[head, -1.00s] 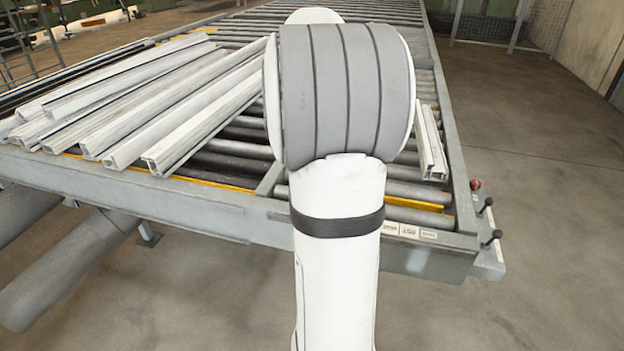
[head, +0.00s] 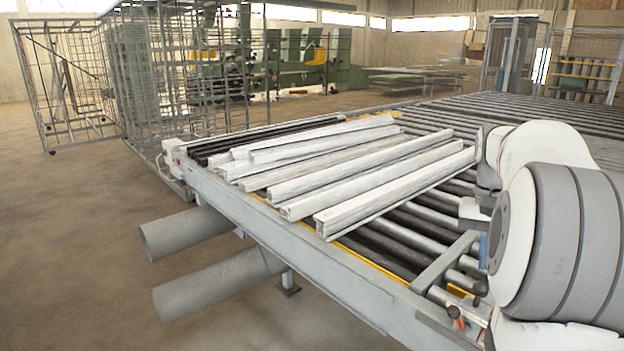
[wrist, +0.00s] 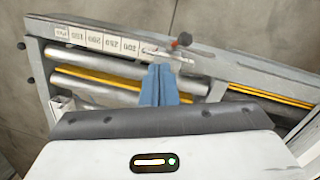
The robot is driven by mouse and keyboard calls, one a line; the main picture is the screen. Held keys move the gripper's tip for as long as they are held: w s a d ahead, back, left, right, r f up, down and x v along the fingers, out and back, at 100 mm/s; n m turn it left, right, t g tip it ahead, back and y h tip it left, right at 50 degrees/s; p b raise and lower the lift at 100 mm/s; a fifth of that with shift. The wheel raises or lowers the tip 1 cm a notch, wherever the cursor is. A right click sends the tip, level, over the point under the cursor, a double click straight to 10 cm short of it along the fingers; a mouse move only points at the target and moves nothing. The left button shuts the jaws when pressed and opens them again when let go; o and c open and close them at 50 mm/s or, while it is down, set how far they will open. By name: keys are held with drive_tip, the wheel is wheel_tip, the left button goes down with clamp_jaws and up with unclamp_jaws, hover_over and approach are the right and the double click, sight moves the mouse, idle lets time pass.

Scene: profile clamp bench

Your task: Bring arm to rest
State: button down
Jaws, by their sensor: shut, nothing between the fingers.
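My gripper (wrist: 160,82) shows in the wrist view as two blue fingers pressed together, shut with nothing between them. The fingers are not clearly seen there.
Several white profiles (head: 370,187) lie side by side on the roller bench (head: 330,275). Grey pipes (head: 215,285) stick out below its near side. Wire cages (head: 190,75) stand behind left. The floor at left is clear. A label strip (wrist: 97,40) runs along the bench edge.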

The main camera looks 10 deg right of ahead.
drive_tip(key=s+a+f+n+t, duration=0.2)
drive_tip(key=s+a+f+n, duration=0.2)
drive_tip(key=a, duration=0.8)
drive_tip(key=s+a+f+n+t+b, duration=0.1)
drive_tip(key=s+a+f+n+t, duration=0.2)
drive_tip(key=a, duration=1)
drive_tip(key=s+f, duration=0.3)
drive_tip(key=s, duration=0.1)
drive_tip(key=shift+s+a+n, duration=0.15)
drive_tip(key=shift+s+n, duration=0.25)
